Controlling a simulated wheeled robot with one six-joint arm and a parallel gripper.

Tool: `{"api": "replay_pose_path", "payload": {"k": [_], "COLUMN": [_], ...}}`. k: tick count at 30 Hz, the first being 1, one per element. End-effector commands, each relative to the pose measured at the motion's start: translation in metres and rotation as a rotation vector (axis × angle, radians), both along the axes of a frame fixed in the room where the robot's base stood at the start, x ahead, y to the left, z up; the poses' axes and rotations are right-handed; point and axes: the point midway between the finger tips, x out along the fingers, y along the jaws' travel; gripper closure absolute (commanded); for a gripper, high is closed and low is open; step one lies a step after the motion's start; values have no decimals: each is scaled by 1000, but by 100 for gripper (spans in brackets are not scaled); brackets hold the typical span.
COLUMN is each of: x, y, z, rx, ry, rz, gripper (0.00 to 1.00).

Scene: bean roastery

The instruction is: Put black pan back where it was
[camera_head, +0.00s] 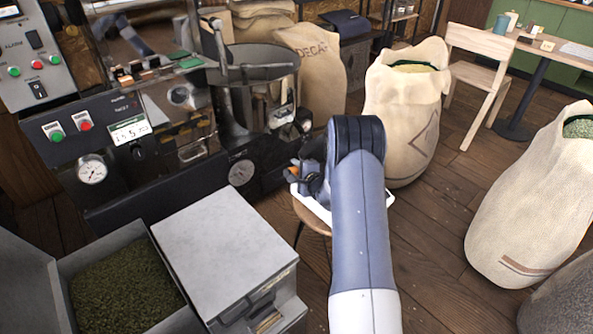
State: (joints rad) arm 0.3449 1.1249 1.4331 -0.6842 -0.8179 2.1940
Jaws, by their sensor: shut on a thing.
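My arm reaches forward from the bottom, and its wrist bends to the left at my gripper (312,172). The gripper is partly hidden behind my arm. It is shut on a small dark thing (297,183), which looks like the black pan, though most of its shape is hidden. The dark thing is over the left part of a white tray or scale (316,207) on a round wooden stool (303,218). I cannot tell whether it touches the white surface.
The roaster with its control panel (113,135) stands at left. A grey box (222,245) and an open bin of green beans (125,287) are at front left. Bean sacks (405,120) (530,205) stand behind and at right. Wooden floor (430,240) is clear between stool and right sack.

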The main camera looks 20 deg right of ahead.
Motion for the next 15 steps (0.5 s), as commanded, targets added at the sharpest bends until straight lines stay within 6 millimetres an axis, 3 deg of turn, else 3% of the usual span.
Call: {"api": "replay_pose_path", "payload": {"k": [6, 7, 15], "x": [0, 0, 0], "y": [0, 0, 0], "z": [0, 0, 0], "rx": [-1, 1, 1], "ry": [-2, 1, 1], "rz": [0, -1, -1], "gripper": [100, 72, 52]}}
